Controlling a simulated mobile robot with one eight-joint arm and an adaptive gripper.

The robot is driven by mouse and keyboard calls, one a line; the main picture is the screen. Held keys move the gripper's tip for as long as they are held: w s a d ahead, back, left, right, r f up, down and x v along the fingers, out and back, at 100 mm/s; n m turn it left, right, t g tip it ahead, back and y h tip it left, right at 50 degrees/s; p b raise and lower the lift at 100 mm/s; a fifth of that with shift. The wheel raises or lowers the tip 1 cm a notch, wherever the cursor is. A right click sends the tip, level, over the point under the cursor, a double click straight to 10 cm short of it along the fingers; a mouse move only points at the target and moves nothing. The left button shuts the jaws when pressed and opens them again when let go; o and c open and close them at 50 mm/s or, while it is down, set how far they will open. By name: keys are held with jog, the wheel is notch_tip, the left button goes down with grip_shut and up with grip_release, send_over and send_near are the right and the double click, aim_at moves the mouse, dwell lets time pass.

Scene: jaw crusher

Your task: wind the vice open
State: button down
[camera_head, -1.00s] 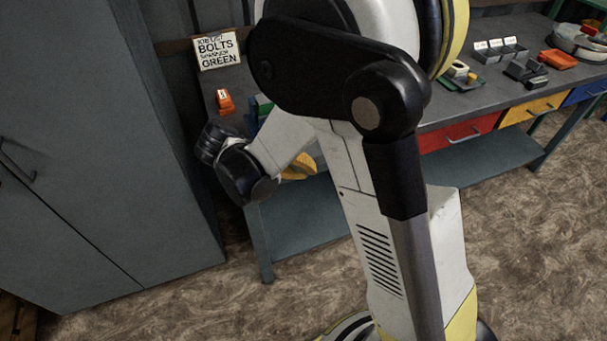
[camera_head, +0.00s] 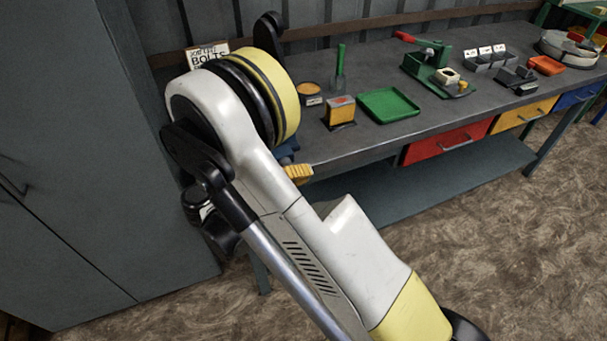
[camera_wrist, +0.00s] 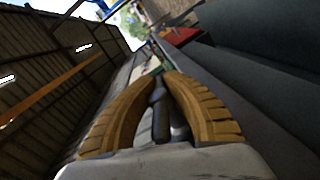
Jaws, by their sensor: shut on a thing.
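My gripper (camera_wrist: 165,88) has its two ridged yellow fingers closed around a dark bar (camera_wrist: 161,118) in the wrist view; the bar looks like the vice's handle. In the head view my gripper (camera_head: 299,173) shows as a bit of yellow at the bench's front edge, beside my arm. A small blue part (camera_head: 288,149), probably of the vice, shows just above it. The rest of the vice is hidden behind my arm, so I cannot tell how far its jaws stand apart.
On the bench (camera_head: 345,150) stand a yellow box (camera_head: 340,113), a green tray (camera_head: 389,105) and a green device with a red handle (camera_head: 425,62). A red drawer (camera_head: 447,142) is below. A grey cabinet (camera_head: 75,150) stands close at left.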

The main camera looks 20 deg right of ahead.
jog(key=shift+r, duration=0.15)
jog(key=c, duration=1.4)
grip_release()
jog(key=shift+w, duration=0.1)
jog(key=shift+c, duration=0.2)
